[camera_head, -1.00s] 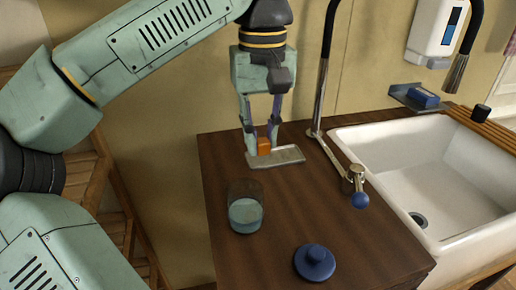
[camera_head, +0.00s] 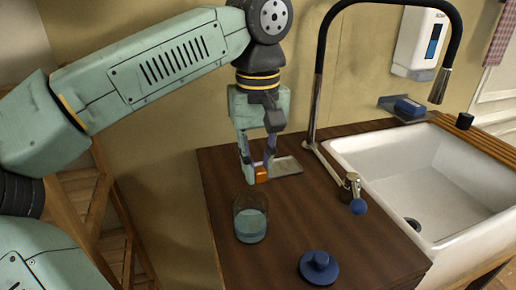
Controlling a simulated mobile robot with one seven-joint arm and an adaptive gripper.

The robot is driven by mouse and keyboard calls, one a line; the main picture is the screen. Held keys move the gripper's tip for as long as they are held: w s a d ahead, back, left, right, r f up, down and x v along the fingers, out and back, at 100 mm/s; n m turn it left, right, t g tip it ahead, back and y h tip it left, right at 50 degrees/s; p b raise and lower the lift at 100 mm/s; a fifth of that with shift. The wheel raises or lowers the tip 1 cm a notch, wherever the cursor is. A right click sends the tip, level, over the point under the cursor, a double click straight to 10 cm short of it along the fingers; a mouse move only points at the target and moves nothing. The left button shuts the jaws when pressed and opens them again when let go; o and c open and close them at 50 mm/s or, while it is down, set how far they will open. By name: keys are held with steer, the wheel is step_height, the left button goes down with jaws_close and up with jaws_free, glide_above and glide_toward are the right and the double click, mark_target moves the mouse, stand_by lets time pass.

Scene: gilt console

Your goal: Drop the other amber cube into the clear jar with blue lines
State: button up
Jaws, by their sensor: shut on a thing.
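One amber cube (camera_head: 261,174) is between the fingertips of my gripper (camera_head: 259,172), which is shut on it. The cube is at the left end of a flat grey tray, in front of it in this view; I cannot tell how high it is above the counter. The clear jar (camera_head: 250,224) stands upright on the counter, in front of and a little left of the gripper, with bluish contents or tint in its lower part. Its blue lines are too small to make out. No other amber cube is visible.
The grey tray (camera_head: 285,166) lies on the dark wooden counter (camera_head: 306,214). A blue knobbed lid (camera_head: 319,267) lies at the front. The counter's middle is clear.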

mark_target(258, 167)
steer(key=shift+f, duration=0.3)
steer(key=o, duration=0.9)
step_height(258, 167, up, 8)
steer(key=shift+f, duration=0.2)
